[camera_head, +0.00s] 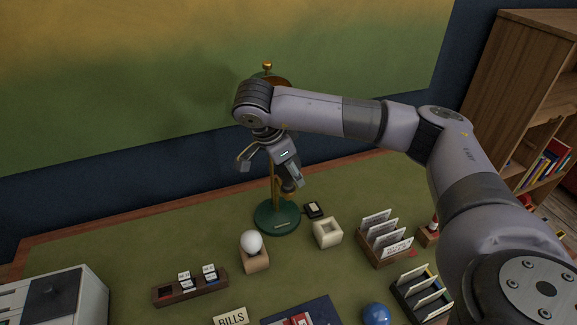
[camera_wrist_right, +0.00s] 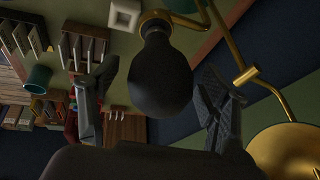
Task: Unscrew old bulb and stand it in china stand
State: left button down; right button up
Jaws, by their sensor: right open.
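The desk lamp has a round green base (camera_head: 277,217) and a brass stem; its upper part is mostly hidden behind my right arm in the head view. In the right wrist view a dark grey old bulb (camera_wrist_right: 160,80) shows below a brass collar (camera_wrist_right: 155,17). My right gripper (camera_head: 268,171) is open around the lamp's upper part. In the wrist view its fingers (camera_wrist_right: 155,88) stand on either side of the bulb, with visible gaps. A white square china stand (camera_head: 327,232) with a hollow middle sits right of the lamp base, empty. My left gripper is out of view.
A white bulb (camera_head: 251,242) stands in a tan block (camera_head: 255,262) in front of the lamp. A small black box (camera_head: 314,209), card racks (camera_head: 384,240), a blue ball (camera_head: 376,314) and a label tray (camera_head: 190,288) crowd the green desktop. A brass lamp arm (camera_wrist_right: 235,50) passes close to one finger.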

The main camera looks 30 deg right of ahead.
jog(key=m+g, duration=0.1)
jog(key=m, duration=0.2)
jog(key=shift+w+a+r+m, duration=0.1)
jog(key=shift+m, duration=0.2)
jog(key=m+g+p, duration=0.2)
jog(key=m+p, duration=0.1)
jog(key=shift+r+m+p, duration=0.15)
jog(key=shift+m+p, duration=0.15)
jog(key=shift+m, duration=0.1)
jog(key=m+g+p, duration=0.1)
jog(key=m+p, duration=0.1)
jog(key=m, duration=0.1)
jog(key=shift+m+y, duration=0.3)
jog(key=shift+y, duration=0.1)
jog(key=m+g+y+p, duration=0.1)
jog(key=m, duration=0.3)
jog(key=m+y, duration=0.1)
jog(key=m+g, duration=0.1)
jog(key=m, duration=0.1)
jog(key=shift+f+p, duration=0.25)
jog(key=shift+p, duration=0.05)
jog(key=shift+c, duration=0.2)
